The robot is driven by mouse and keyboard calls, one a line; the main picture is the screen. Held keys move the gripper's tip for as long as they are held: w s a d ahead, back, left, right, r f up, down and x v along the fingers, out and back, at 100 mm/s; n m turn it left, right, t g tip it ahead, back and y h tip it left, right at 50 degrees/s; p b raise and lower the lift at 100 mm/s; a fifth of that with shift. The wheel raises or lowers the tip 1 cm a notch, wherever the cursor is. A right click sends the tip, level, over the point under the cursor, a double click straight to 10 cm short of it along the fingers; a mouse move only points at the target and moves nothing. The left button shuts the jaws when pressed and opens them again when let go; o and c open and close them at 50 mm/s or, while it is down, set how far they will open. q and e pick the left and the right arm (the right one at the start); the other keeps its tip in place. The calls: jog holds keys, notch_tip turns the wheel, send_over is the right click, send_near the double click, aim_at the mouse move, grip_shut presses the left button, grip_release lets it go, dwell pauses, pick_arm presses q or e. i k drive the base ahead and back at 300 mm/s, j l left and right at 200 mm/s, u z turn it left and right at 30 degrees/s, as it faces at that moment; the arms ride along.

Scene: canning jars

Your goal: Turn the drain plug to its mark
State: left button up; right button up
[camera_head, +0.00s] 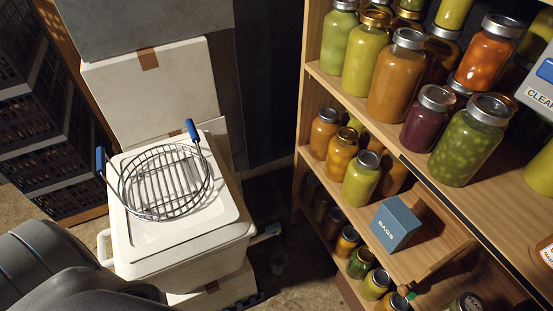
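A white cooler-like box (190,262) with a lid stands at the left centre. A round wire basket (165,182) with two blue handles rests on the lid. Neither of my grippers is in view; only a dark grey part of my own body shows at the lower left.
White boxes (150,90) are stacked behind the cooler. Dark crates (50,140) stand at the left. A wooden shelf (420,175) with several filled jars and a blue-grey "BAGS" box (394,225) fills the right. A narrow strip of floor (300,285) lies between.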

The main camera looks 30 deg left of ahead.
aim_at(272, 229)
jog(key=k+l+u, duration=0.1)
jog(key=k+u, duration=0.15)
jog(key=u, duration=0.15)
jog(key=k+u, duration=0.35)
jog(key=k, duration=0.55)
